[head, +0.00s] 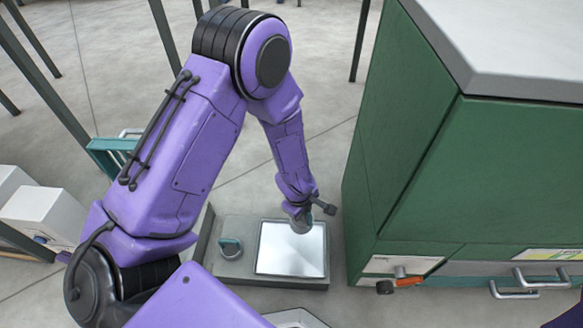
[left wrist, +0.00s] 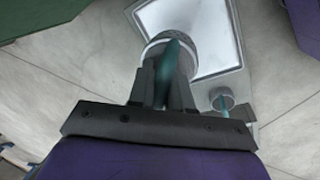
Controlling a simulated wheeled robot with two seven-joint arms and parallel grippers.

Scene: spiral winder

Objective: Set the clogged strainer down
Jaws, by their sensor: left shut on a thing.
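My left gripper (left wrist: 168,88) is shut on the teal handle of a strainer (left wrist: 172,55), a round grey mesh-like cup. In the head view this strainer (head: 301,223) shows at the end of my left arm, over the far part of a shallow, bright metal tray (head: 290,262). I cannot tell if its bottom touches the tray. The tray also shows in the left wrist view (left wrist: 215,35). My gripper hides part of the cup. My right gripper is not in view.
A second round grey piece with a teal handle (head: 230,248) stands on the grey base (head: 230,275) left of the tray. A green cabinet (head: 400,150) with handles rises close on the right. White boxes (head: 40,215) and dark posts stand at left.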

